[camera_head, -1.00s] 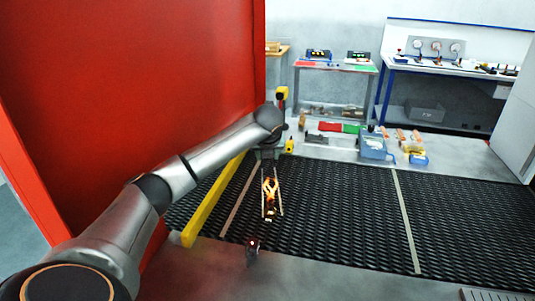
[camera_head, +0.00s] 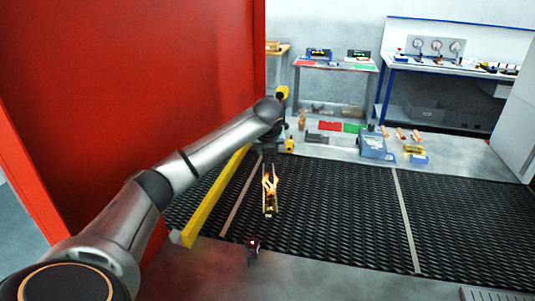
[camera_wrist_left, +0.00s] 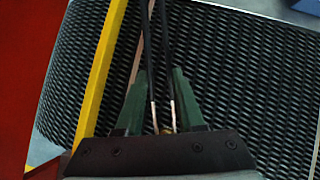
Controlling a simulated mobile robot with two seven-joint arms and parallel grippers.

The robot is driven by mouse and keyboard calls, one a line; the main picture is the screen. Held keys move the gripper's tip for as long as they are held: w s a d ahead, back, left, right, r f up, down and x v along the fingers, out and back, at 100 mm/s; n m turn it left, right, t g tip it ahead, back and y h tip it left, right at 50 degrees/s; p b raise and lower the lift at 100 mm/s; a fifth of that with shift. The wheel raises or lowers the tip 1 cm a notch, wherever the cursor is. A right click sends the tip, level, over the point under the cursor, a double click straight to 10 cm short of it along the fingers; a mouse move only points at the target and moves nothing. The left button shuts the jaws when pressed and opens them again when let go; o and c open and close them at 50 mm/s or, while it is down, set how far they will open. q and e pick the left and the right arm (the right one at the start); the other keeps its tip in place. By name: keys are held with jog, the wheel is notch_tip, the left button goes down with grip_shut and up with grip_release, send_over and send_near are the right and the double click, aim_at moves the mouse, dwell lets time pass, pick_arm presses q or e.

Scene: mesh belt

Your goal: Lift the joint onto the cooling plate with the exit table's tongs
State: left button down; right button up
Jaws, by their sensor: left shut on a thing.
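My left gripper (camera_head: 268,155) is over the black mesh belt (camera_head: 335,215) and is shut on the tongs. In the left wrist view its green fingers (camera_wrist_left: 160,100) stand either side of the tongs (camera_wrist_left: 172,50), whose two dark arms run away from me. The joint (camera_head: 269,188) glows orange and yellow at the far part of the tongs in the head view. The tong arms lie close along its sides; whether they grip it, or whether it is clear of the belt, I cannot tell. The joint does not show in the wrist view. I cannot single out the cooling plate. My right gripper is out of view.
A yellow rail (camera_head: 215,197) and a red panel (camera_head: 130,80) stand left of the belt. Behind the belt, a grey surface holds a blue box (camera_head: 374,145), red and green pads and orange pieces. A small dark object (camera_head: 252,244) with a red spot stands at the front edge.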

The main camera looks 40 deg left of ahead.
pick_arm(q)
notch_tip(320, 180, up, 11)
dwell(0.6)
jog(key=shift+f, duration=0.1)
